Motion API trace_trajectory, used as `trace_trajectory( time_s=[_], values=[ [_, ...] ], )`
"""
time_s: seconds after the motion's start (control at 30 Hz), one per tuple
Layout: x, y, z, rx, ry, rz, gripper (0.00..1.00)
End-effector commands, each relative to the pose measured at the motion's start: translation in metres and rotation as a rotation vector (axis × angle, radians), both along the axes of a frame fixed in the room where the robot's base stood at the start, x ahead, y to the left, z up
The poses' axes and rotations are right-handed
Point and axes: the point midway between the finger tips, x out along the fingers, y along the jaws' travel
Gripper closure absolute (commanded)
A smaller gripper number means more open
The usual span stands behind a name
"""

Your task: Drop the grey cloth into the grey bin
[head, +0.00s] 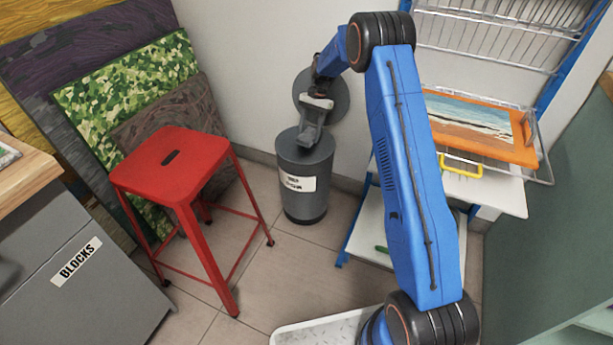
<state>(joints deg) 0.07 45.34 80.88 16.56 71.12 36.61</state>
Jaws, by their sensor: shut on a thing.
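The grey bin (303,187) is a dark grey cylinder with a white label, standing upright on the floor by the wall. Its round lid (341,97) is raised behind it. My gripper (308,140) reaches down from above, with its fingers at the bin's top. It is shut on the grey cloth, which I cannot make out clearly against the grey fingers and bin. I cannot tell whether any cloth hangs below the bin's rim.
A red stool (172,165) stands left of the bin. Colourful panels (110,85) lean on the wall behind it. A blue-framed rack (495,185) with an orange-framed beach picture (478,125) stands at right. A grey BLOCKS cabinet (75,265) is at left. Tiled floor lies open before the bin.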

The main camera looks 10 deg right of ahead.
Motion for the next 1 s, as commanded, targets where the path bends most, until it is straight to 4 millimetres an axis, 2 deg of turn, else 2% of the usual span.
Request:
trace_trajectory(
  time_s=[0.2,0.43,0.47,0.53,0.87,1.0],
  values=[
    [0.000,0.000,-0.012,0.000,-0.001,0.000,0.71],
    [0.000,0.000,-0.013,0.000,-0.002,0.001,0.71],
    [0.000,0.000,-0.013,0.000,-0.002,0.001,0.46],
    [0.000,0.000,-0.013,0.000,-0.001,0.001,0.29],
    [0.000,0.000,-0.011,0.000,-0.002,0.001,0.29],
    [0.004,-0.004,-0.001,0.000,-0.002,0.001,0.29]
  ],
)
